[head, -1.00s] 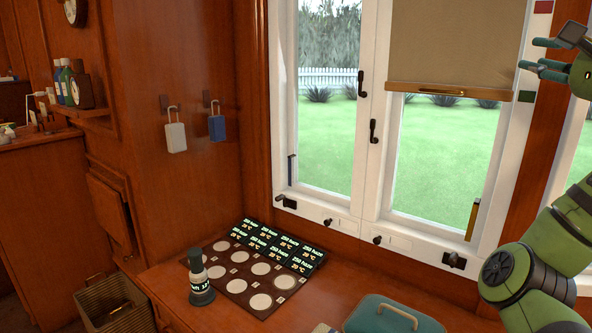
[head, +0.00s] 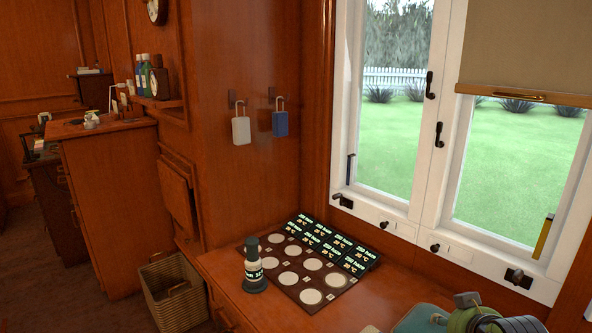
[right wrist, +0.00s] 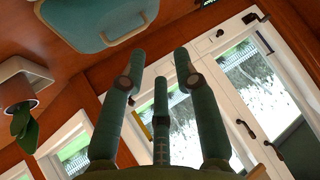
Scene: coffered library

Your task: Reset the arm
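My right gripper (right wrist: 158,65) shows in the right wrist view with its dark green fingers spread and nothing between them. It is open and in the air, away from any surface. In the head view only a green link of my right arm shows at the bottom right corner, in front of the teal case (head: 418,320). The right gripper itself is outside the head view. My left arm and left gripper are in neither view.
A dark bottle (head: 254,265) stands at the near left of a tray with round pads (head: 292,287) on the wooden desk (head: 225,268). A wicker basket (head: 172,292) stands on the floor. The window (head: 400,130) is behind the desk. A potted plant (right wrist: 22,105) shows in the wrist view.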

